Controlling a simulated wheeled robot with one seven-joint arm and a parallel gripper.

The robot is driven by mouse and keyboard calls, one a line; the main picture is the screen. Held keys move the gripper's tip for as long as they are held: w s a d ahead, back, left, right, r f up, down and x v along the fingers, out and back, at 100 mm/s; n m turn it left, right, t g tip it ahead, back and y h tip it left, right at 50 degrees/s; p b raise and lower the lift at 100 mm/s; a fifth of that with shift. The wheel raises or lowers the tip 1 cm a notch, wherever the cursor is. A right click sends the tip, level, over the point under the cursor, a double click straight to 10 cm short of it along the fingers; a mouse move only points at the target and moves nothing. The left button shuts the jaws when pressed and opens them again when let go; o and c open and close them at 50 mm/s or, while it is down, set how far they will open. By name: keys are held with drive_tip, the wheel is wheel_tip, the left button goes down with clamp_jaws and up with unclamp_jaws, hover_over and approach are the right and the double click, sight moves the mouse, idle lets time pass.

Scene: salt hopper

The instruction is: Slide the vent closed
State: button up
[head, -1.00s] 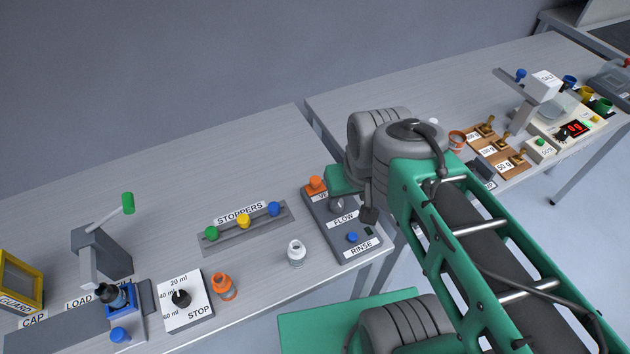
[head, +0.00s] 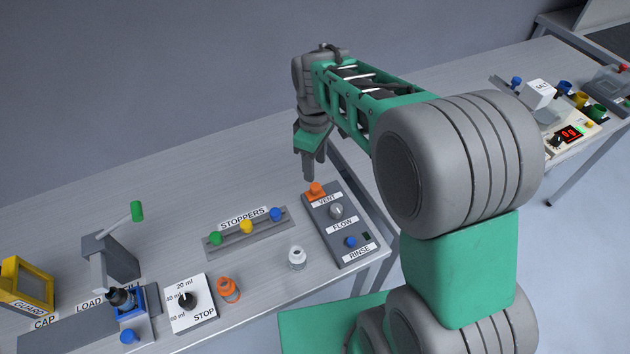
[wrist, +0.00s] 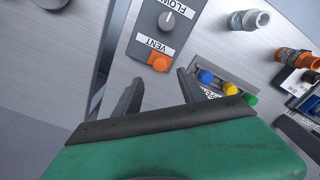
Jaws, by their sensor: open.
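The vent is an orange slider knob (head: 316,188) at the top end of a grey panel (head: 350,255), beside the VENT label (head: 327,199). In the wrist view the orange vent knob (wrist: 159,62) lies beyond my fingertips, roughly between their lines. My gripper (head: 308,175) points down just above and behind the vent end of the panel. In the wrist view my gripper (wrist: 158,85) is open, with nothing between its two dark fingers. I see no contact with the knob.
The panel also has a FLOW dial (head: 337,211) and a blue RINSE button (head: 351,242). A stopper rack (head: 220,249) with green, yellow and blue stoppers stands to its left.

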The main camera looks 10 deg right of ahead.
sight(315, 186)
wheel_tip(315, 186, down, 8)
drive_tip(key=shift+r+p, duration=0.15)
drive_tip(key=shift+p, duration=0.6)
clamp_jaws()
idle(0.9)
